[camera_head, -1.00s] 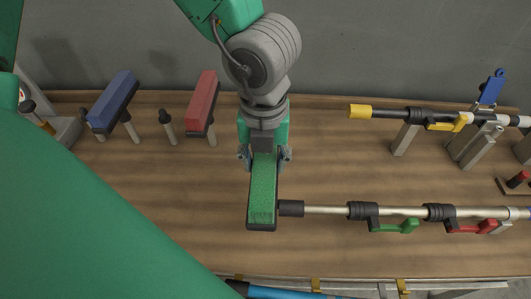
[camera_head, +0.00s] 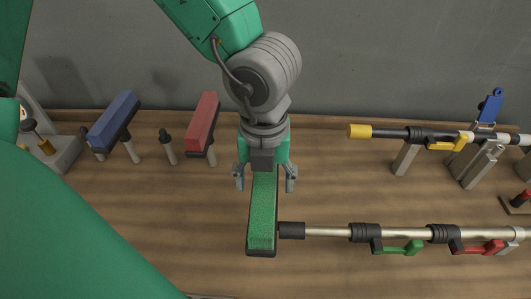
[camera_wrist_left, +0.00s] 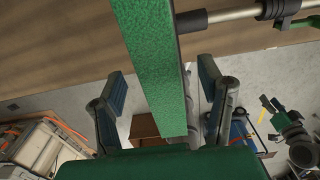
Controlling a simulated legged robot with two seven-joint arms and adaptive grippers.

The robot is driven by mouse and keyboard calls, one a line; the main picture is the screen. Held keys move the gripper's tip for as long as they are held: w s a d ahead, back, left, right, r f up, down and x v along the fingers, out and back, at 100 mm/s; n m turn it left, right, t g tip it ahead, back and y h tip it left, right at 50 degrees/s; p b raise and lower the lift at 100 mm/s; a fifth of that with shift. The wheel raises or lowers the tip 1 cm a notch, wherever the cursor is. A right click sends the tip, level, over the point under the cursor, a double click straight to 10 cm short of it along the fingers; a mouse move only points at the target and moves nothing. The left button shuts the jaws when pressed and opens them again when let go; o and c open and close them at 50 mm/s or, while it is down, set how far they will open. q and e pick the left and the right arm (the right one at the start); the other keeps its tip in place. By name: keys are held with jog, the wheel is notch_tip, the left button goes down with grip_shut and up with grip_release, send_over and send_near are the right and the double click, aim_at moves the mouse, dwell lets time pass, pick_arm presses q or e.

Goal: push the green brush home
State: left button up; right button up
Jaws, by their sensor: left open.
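The green brush (camera_head: 262,222) is a long block with a green top and dark sides, in the middle of the head view. Its right side meets the black end (camera_head: 291,230) of a metal pole (camera_head: 328,232); I cannot tell how fully they are joined. My left gripper (camera_head: 265,180) is open, with one finger on each side of the brush's far end, apart from its sides. In the left wrist view the brush (camera_wrist_left: 155,60) runs between the spread fingers, and the pole's black end (camera_wrist_left: 191,20) is at its right side. My right gripper is out of view.
A blue brush (camera_head: 113,121) and a red brush (camera_head: 203,122) rest on pegs at the left. The pole carries a green lever (camera_head: 400,248) and a red lever (camera_head: 478,248). A yellow-tipped pole (camera_head: 385,132) lies on supports behind it. Bare wooden table lies between.

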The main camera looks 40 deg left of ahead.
pick_arm(q)
notch_tip(320, 180, up, 10)
jog(key=shift+r, duration=0.2)
dwell(0.6)
